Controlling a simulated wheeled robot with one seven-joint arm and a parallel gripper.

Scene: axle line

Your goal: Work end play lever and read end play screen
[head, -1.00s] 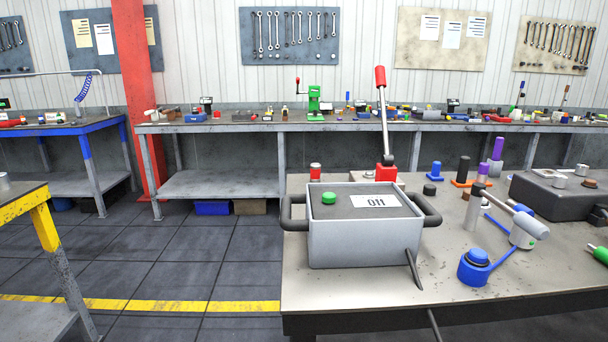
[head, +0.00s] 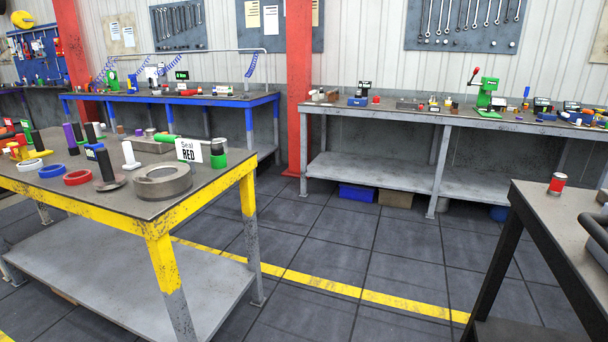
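The lever with the red grip is out of view now. Of the grey box with the number label, only its black side handle (head: 592,230) and a sliver of casing show at the right edge; its label is out of view. They are on the dark-topped table (head: 530,205) at the right. A small red-and-white cylinder (head: 557,183) stands near that table's far left corner. A small black display with green marks (head: 181,75) stands at the back of the blue bench; its text is too small to read. My gripper is not in view.
A yellow-edged table (head: 158,225) at the left holds rings, posts and a "Seal RED" sign (head: 189,150). A blue-framed bench (head: 175,97) and a grey bench (head: 450,117) stand behind. Open tiled floor (head: 350,255) with a yellow line lies between the tables.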

